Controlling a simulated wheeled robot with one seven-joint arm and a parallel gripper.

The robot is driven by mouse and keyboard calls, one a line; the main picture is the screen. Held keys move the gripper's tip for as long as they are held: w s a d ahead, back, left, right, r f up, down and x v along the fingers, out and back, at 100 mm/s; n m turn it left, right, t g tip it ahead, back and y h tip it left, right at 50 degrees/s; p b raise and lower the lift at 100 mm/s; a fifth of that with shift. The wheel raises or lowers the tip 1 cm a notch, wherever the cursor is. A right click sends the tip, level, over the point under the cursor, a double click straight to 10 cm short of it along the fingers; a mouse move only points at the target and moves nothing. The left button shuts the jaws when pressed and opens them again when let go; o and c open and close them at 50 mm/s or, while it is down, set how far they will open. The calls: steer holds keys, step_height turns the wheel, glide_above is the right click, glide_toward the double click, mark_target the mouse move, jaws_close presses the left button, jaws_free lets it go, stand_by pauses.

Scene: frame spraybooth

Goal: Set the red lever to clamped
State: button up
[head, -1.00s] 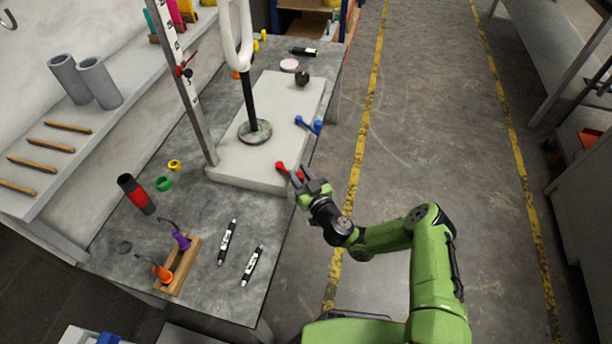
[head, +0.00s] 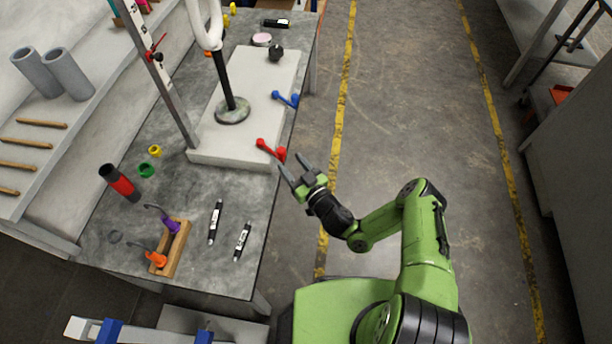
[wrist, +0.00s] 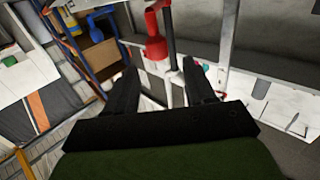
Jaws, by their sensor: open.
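The red lever (head: 270,149) sits at the near right corner of the pale base block on the bench, its handle lying along the edge with a rounded end at the right. My gripper (head: 294,166) is open and empty, just right of and below the lever in the head view, over the bench's edge. The two fingers point towards the lever and look apart from it. In the wrist view the red lever (wrist: 156,36) shows just beyond the gap between the open fingertips (wrist: 160,72). The lever's pivot is hard to make out.
A blue lever (head: 287,99) is further along the same base block (head: 235,158). Two dark pens (head: 215,222) and a wooden rack (head: 172,252) lie nearer. The floor right of the bench is clear.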

steer(key=p+v, duration=0.1)
steer(key=v, duration=0.8)
steer(key=s+r+n+g+p, duration=0.2)
steer(key=s+r+n+g, duration=0.15)
steer(key=r+g, duration=0.5)
steer(key=s+r+n+g+p, duration=0.25)
steer(key=r+n+g, duration=0.3)
steer(key=r, duration=0.55)
steer(key=s+d+r+m+t+h+p, duration=0.2)
steer(key=s+d+r+m+h, duration=0.3)
steer(key=r, duration=0.7)
steer(key=s+d+r+m+t+h+p, duration=0.2)
steer(key=s+d+r+m+h, duration=0.4)
steer(key=s+d+r+m, duration=0.4)
steer(key=shift+d+r+m+t, duration=0.25)
steer(key=shift+r+m+t, duration=0.5)
steer(key=shift+r, duration=0.2)
